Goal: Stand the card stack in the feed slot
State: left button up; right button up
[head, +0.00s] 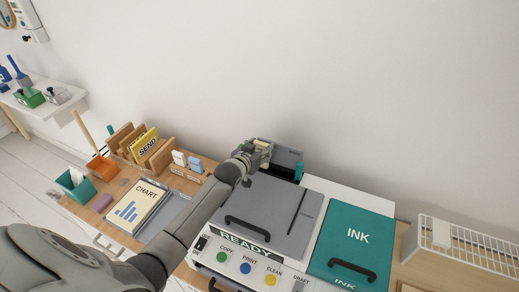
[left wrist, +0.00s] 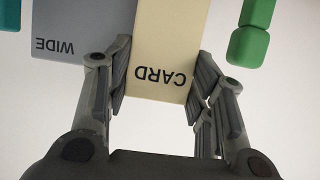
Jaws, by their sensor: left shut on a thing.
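My left gripper (head: 260,150) is at the back of the printer, beside the grey upright feed part (head: 286,157). In the left wrist view its two fingers (left wrist: 160,85) are shut on the cream card stack (left wrist: 165,45), marked CARD, one finger on each side. A grey panel (left wrist: 75,35) marked WIDE shows right beside the stack. In the head view the stack is mostly hidden by the gripper. I cannot tell whether its lower edge is in the slot. My right gripper is in neither view.
The printer's grey lid (head: 272,212) lies in front, with a READY panel (head: 240,243). A teal INK cover (head: 352,240) is to the right, then a white wire rack (head: 470,248). Left are a CHART stack (head: 135,208), a wooden sorter (head: 160,155) and an orange box (head: 101,167).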

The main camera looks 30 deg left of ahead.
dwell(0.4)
pick_arm(q)
jog(key=shift+f+b, duration=1.25)
jog(key=shift+f, duration=0.65)
jog(key=o, duration=1.1)
jog(key=v, duration=1.2)
jog(key=shift+s+f, duration=0.1)
jog(key=shift+f, duration=0.05)
